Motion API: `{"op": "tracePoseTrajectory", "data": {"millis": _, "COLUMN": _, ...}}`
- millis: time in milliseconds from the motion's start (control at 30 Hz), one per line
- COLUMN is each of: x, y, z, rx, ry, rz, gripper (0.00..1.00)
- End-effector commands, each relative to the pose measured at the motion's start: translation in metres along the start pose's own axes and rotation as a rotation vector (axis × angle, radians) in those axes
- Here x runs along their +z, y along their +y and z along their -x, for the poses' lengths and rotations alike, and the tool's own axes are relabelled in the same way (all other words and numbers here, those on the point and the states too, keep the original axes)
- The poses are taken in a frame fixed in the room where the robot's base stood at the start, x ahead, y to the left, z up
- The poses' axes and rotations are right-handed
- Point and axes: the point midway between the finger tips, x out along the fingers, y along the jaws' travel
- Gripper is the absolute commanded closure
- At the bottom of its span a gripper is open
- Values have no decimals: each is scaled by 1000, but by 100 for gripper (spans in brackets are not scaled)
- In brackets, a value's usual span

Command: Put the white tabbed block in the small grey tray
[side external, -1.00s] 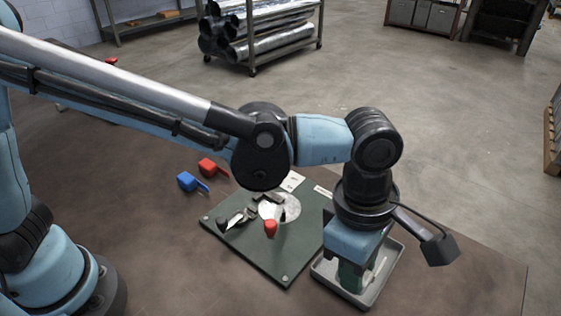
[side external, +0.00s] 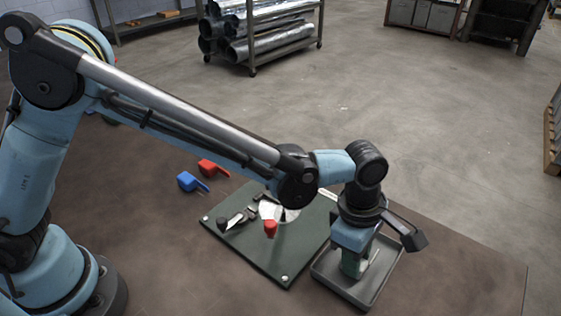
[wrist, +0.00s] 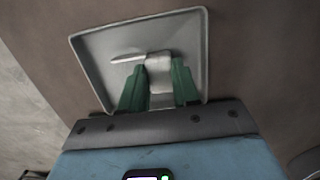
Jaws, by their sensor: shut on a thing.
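The white tabbed block (wrist: 158,73) is between the green fingers of my gripper (wrist: 160,88) in the wrist view. Its thin tab points left. My gripper is shut on it. The small grey tray (wrist: 92,73) lies behind and around the block in that view. In the side view my gripper (side external: 354,266) points down inside the outline of the grey tray (side external: 376,289). The block is mostly hidden there by the fingers and wrist. I cannot tell whether it touches the tray floor.
A dark green board (side external: 250,252) with clamps and a pale round piece lies left of the tray. A red knob (side external: 270,229) stands on it. A red piece (side external: 209,168) and a blue piece (side external: 187,181) lie behind it. The brown table is clear right of the tray.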

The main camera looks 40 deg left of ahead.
Motion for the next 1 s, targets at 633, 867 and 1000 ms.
{"op": "tracePoseTrajectory", "data": {"millis": 633, "x": 0, "y": 0, "z": -2, "rx": 0, "ry": 0, "rz": 0, "gripper": 44}}
{"op": "tracePoseTrajectory", "data": {"millis": 867, "x": 0, "y": 0, "z": 12, "rx": 0, "ry": 0, "rz": 1, "gripper": 44}}
{"op": "tracePoseTrajectory", "data": {"millis": 1000, "x": 0, "y": 0, "z": 38, "rx": 0, "ry": 0, "rz": 1, "gripper": 44}}
